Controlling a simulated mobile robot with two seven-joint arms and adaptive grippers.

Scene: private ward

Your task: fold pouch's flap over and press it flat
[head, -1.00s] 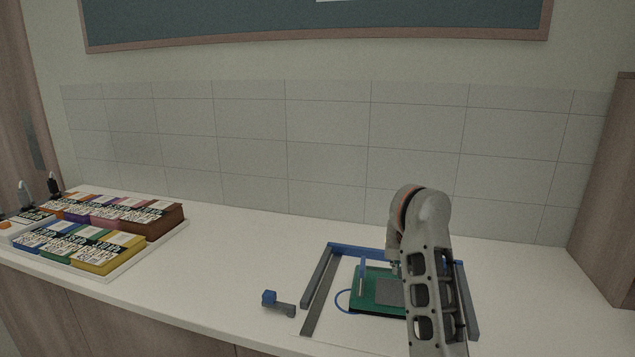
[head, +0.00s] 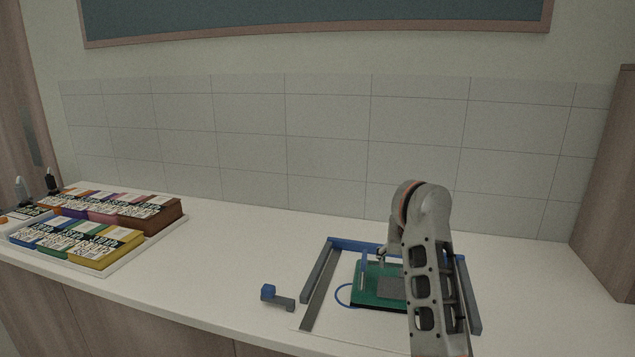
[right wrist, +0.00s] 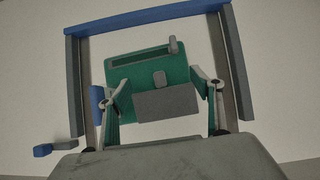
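The green pouch (head: 368,293) lies on the counter inside a three-sided frame (head: 319,276). A grey panel (head: 391,288) covers part of its face. I cannot tell which part is the flap. My right gripper (right wrist: 163,84) is open, its fingers spread to either side over the pouch, nothing between them gripped. In the head view my right arm hides the pouch's right part. My left gripper is not in view.
The frame has a blue far bar (right wrist: 145,16) and grey side bars. A grey upright piece (right wrist: 173,45) stands at the pouch's far right corner. A small blue-and-grey piece (head: 277,298) lies left of the frame. A tray (head: 150,245) of colourful boxes stands far left; counter between is clear.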

